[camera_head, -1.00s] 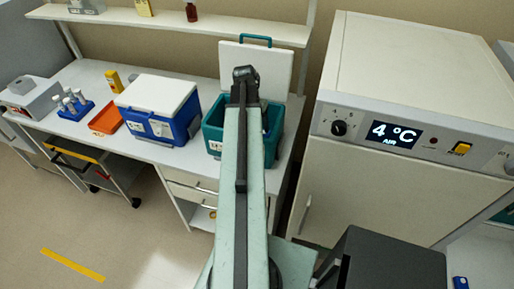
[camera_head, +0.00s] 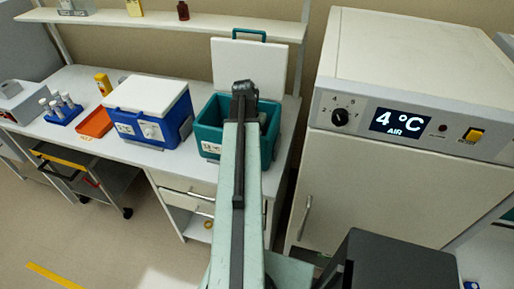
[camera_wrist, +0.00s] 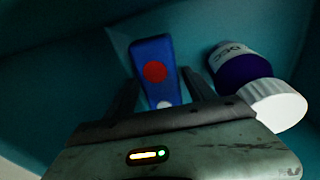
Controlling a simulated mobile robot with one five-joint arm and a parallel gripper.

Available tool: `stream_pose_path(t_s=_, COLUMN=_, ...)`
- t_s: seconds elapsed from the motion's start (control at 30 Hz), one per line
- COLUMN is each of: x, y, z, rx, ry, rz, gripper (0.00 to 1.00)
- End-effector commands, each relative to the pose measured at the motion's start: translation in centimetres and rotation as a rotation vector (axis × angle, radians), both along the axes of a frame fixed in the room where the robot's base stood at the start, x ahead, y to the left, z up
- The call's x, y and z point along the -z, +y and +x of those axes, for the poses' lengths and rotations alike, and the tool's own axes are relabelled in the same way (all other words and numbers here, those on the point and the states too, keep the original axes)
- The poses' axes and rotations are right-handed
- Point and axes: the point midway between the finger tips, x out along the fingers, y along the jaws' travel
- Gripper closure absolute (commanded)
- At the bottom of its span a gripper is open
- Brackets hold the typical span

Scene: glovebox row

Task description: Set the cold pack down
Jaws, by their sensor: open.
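The cold pack (camera_wrist: 153,62), a blue block with a red round mark and a pale spot, shows in the wrist view inside a teal box. My gripper (camera_wrist: 160,78) is open, with one finger on each side of the pack's near part. I cannot tell whether either finger touches it. In the head view the open teal cool box (camera_head: 208,136) stands on the bench with its white lid raised behind it. My arm reaches over this box and hides much of its inside, and the gripper and pack cannot be made out there.
A dark bottle (camera_wrist: 240,68) with a white cap lies right of the pack, close to my right finger. A blue cool box (camera_head: 150,112) with a white lid, an orange tray (camera_head: 95,123) and a tube rack (camera_head: 64,114) stand left. A cabinet (camera_head: 390,190) reading 4 °C stands right.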

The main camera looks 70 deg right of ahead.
Motion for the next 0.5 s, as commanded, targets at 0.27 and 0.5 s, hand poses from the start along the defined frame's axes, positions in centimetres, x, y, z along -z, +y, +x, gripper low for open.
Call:
stream_pose_path(t_s=0.27, x=-0.17, y=0.0, z=-0.04, rx=0.001, ry=0.0, rz=0.0, gripper=0.93)
stream_pose_path(t_s=0.5, x=-0.2, y=-0.02, z=-0.07, rx=0.001, ry=0.0, rz=0.0, gripper=1.0)
